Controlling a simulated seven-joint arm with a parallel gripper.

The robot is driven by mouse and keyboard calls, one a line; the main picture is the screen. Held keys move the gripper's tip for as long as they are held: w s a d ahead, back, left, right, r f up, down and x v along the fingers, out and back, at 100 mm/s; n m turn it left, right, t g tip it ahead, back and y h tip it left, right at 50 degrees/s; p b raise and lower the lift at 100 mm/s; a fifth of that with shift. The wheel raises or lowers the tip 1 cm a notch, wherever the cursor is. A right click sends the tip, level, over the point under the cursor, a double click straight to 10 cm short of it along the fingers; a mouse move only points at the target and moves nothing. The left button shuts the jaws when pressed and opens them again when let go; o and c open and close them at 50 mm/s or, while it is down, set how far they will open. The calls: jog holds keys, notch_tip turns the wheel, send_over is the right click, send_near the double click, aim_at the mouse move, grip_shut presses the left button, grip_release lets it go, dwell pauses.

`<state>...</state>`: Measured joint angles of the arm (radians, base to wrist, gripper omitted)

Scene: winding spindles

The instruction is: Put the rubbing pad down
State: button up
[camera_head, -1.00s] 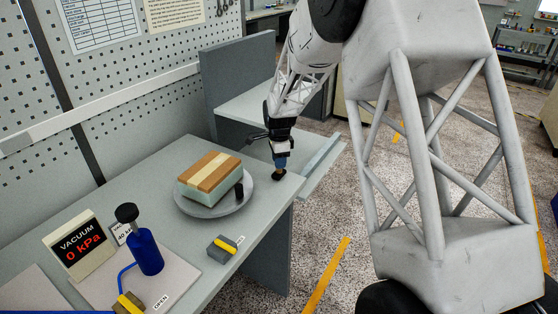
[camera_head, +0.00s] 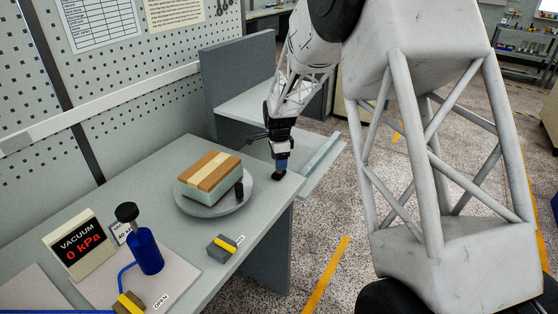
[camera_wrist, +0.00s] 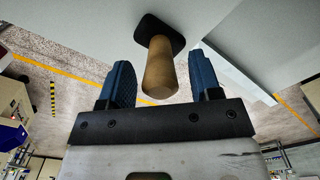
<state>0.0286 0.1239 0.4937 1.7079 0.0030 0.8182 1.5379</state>
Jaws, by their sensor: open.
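The rubbing pad has a dark, rounded square base and a tan wooden handle (camera_wrist: 160,72). In the head view its dark base (camera_head: 278,177) sits on the grey bench near the right edge, and the handle is mostly hidden by my gripper (camera_head: 281,163). In the wrist view my gripper (camera_wrist: 160,62) is open, with one blue finger on each side of the handle. Gaps show between the handle and both fingers. The base appears to rest on the bench top, though its underside is hidden.
A grey round plate (camera_head: 183,205) left of my gripper holds a wood-topped pale green block (camera_head: 208,176) and a small black peg (camera_head: 239,189). A grey block with a yellow lever (camera_head: 222,248), a blue bottle (camera_head: 147,252) and a vacuum display reading 0 kPa (camera_head: 77,244) stand nearer.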

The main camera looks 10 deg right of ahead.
notch_tip(320, 180, up, 12)
jog(key=shift+r, duration=0.15)
dwell(0.6)
dwell(0.5)
jog(key=s+a+r+n+t, duration=0.1)
jog(key=s+r+n, duration=0.4)
jog(key=s, duration=0.7)
jog(key=s+r+n, duration=0.4)
jog(key=s+r, duration=0.1)
jog(key=s, duration=0.7)
jog(key=s+f+n+t, duration=0.1)
jog(key=s+n, duration=0.7)
jog(key=s, duration=1.5)
jog(key=shift+a+f+n+t, duration=0.3)
jog(key=shift+a+f+n, duration=0.1)
jog(key=shift+f, duration=0.15)
jog(key=shift+o, duration=0.4)
